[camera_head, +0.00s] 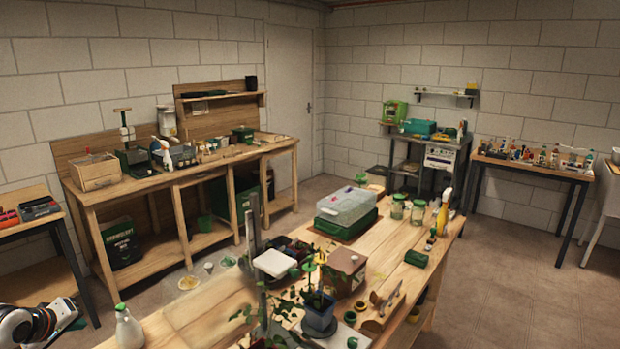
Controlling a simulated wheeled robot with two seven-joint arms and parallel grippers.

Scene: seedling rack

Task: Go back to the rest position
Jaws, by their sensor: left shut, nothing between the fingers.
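My left gripper (66,314) shows at the lower left edge, low and partly cut off by the frame. It is shut and empty, and it is apart from the wooden table (190,310) in front of me. My right gripper is not in view.
The table holds a white bottle (129,328) at its near left, a potted seedling (319,311), a brown box (346,270), a clear-lidded green case (345,215), jars and a yellow bottle (442,215). A workbench (160,210) stands along the back wall. Floor (520,285) at right is clear.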

